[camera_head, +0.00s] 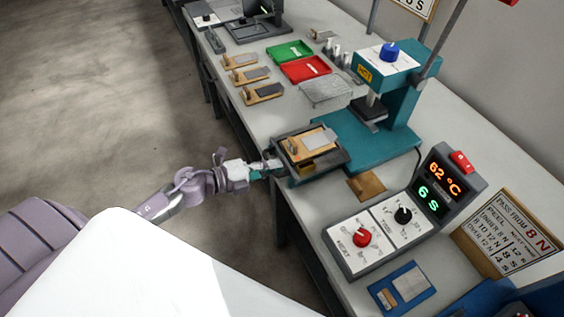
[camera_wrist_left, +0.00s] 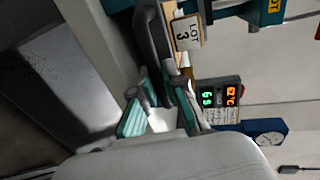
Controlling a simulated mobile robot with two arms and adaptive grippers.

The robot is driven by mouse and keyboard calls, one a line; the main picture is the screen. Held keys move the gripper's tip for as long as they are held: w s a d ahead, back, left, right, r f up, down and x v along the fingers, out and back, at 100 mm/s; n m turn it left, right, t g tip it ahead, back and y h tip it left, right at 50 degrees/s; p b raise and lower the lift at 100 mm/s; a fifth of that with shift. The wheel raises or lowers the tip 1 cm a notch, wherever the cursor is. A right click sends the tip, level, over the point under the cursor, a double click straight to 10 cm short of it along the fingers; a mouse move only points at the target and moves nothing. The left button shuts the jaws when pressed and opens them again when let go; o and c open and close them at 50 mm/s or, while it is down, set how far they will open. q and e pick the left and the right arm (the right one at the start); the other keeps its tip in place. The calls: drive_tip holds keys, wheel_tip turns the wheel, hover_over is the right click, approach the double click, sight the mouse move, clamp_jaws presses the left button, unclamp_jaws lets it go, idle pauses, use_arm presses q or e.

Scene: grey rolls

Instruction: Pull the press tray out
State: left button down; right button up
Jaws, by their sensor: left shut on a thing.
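The press tray (camera_head: 338,158) is a dark, shallow tray at the front of the teal press (camera_head: 402,102), in the head view. It carries a wooden fixture (camera_head: 300,147) with a grey plate on it. The tray sits out in front of the press head, toward the bench's front edge. My left gripper (camera_head: 268,168) is at the tray's front and shut on its handle; the grip itself is mostly hidden. In the left wrist view the gripper fingers (camera_wrist_left: 160,115) are close by the dark tray edge (camera_wrist_left: 153,35) and a "LOT 3" tag (camera_wrist_left: 187,32). My right gripper is not in view.
A control box (camera_head: 385,218) showing 62 °C and 6 s stands right of the press. The floor before the bench is clear.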

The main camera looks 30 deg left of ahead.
use_arm(q)
drive_tip(key=shift+s+a, duration=0.25)
drive_tip(key=shift+s, duration=0.05)
drive_tip(key=c, duration=1.2)
unclamp_jaws()
drive_tip(key=shift+w, duration=0.1)
drive_tip(key=v, duration=1.2)
drive_tip(key=shift+f, duration=0.1)
